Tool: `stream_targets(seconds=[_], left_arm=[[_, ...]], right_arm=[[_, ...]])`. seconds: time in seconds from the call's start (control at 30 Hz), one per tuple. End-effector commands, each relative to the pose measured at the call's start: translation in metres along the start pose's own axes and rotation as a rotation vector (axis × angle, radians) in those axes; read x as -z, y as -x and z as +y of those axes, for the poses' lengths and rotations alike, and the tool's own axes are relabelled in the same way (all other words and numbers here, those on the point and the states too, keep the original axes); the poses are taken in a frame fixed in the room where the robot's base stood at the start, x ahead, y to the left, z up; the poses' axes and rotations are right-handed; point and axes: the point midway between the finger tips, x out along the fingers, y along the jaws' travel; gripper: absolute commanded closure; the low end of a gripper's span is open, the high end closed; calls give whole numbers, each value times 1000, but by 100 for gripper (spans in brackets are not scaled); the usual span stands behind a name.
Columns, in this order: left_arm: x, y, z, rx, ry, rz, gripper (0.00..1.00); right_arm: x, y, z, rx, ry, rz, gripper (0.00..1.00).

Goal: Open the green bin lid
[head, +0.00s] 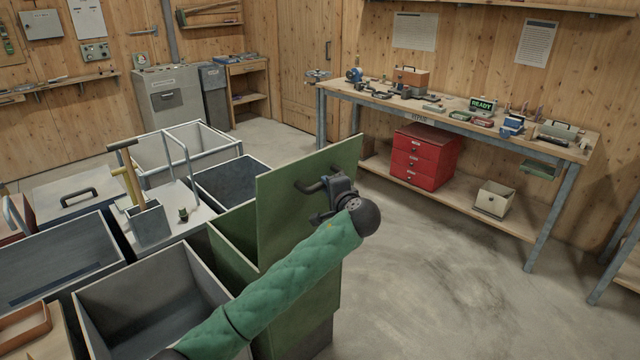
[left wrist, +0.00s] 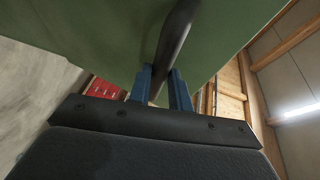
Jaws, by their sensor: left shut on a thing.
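The green bin (head: 232,246) stands at the centre of the head view. Its green lid (head: 285,205) is tilted up to about upright, and part of the bin's inside shows behind it. A dark bar handle (head: 310,186) sits on the lid's face. My left gripper (head: 332,186) is at the handle, its arm in a green sleeve coming from below. In the left wrist view its two blue fingers (left wrist: 160,88) are shut around the dark handle (left wrist: 176,40), with the green lid (left wrist: 90,30) close beyond. My right gripper is not in view.
Open grey bins (head: 150,290) stand left of the green bin. A white-topped unit (head: 180,222) with a scoop is behind them. A workbench (head: 460,115) with a red drawer box (head: 424,158) stands at the back right. The floor (head: 430,270) to the right is clear.

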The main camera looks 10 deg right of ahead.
Motion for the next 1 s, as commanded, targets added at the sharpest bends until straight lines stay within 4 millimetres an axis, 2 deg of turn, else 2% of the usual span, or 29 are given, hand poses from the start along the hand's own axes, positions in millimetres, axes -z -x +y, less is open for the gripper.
stream_targets(seconds=[0.5, 0.53, 0.6, 1.0], left_arm=[[0, 3, 8, -7, -3, -4, 100], [0, 3, 8, -7, -3, -4, 74], [0, 3, 8, -7, -3, -4, 61], [1, 8, 7, -5, -2, -2, 59]], right_arm=[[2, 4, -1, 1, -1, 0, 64], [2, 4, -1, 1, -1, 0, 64], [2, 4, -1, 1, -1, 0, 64], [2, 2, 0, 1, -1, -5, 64]])
